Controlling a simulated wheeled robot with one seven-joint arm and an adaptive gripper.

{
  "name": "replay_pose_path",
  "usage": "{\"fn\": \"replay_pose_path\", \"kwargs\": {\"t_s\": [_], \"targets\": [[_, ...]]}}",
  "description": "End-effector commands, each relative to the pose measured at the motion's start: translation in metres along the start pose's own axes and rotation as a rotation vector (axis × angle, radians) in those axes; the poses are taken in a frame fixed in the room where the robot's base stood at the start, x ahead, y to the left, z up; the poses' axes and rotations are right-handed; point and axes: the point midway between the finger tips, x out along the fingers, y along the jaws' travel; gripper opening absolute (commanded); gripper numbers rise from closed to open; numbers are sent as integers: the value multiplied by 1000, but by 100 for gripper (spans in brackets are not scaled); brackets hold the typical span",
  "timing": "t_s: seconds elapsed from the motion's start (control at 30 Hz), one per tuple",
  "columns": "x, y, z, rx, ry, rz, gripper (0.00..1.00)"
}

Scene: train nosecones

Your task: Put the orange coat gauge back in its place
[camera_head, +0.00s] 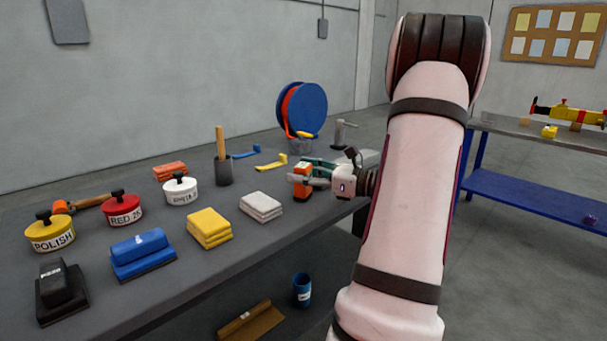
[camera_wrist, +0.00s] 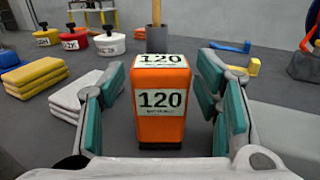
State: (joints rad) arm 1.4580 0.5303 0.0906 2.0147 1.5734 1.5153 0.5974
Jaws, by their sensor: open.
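The orange coat gauge (camera_wrist: 160,122) is an upright orange block with white labels reading 120 on its top and near face. It also shows at the right part of the grey workbench in the head view (camera_head: 302,189). My gripper (camera_wrist: 163,92) is open, with teal finger pads on the left and right of the gauge. Gaps show between the pads and the gauge, so it is not gripped. In the head view my gripper (camera_head: 317,173) partly hides the gauge. I cannot tell which spot is the gauge's place.
Folded white cloths (camera_head: 261,206) and yellow cloths (camera_head: 209,228) lie left of the gauge on the grey workbench (camera_head: 120,285). A dark cup with a wooden handle (camera_head: 223,170), a yellow tool (camera_head: 272,163) and a blue-and-red reel (camera_head: 303,108) stand behind. A blue-framed table (camera_head: 540,195) is right.

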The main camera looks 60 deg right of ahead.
Motion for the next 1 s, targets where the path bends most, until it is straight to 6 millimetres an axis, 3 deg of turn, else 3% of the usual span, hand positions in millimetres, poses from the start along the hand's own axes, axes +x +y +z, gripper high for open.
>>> {"fn": "replay_pose_path", "kwargs": {"t_s": [0.4,0.6,0.87,1.0], "targets": [[-79,-1,0,2,1,-7,57],[-108,-1,0,0,1,-4,57],[-120,0,0,0,0,-2,57],[-105,11,4,-20,19,44,57]]}}
